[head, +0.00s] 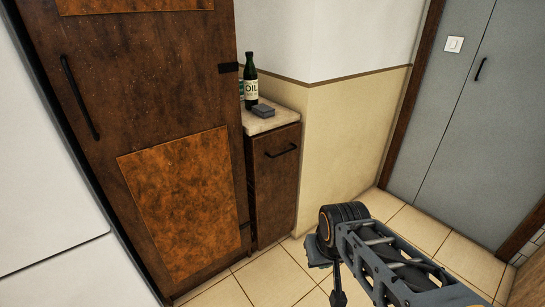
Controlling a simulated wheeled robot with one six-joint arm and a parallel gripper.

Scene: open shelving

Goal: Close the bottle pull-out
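A narrow dark brown cabinet front (274,195) with a black bar handle (282,151) stands below a pale countertop (268,121); it looks like the bottle pull-out. Its front sits about level with the countertop edge, and no side or inside of it shows, so I cannot tell whether it is a little open. My arm reaches in from the lower right, over the floor and apart from the cabinet. A dark part at its end, perhaps my gripper (338,287), points down near the bottom edge. Its fingers cannot be made out, and nothing held shows.
A green oil bottle (251,80) and a small dark grey block (263,111) stand on the countertop. A tall brown door (150,110) with a black handle is at left. Tiled floor (265,275) is clear before the cabinet. Grey doors (460,120) stand at right.

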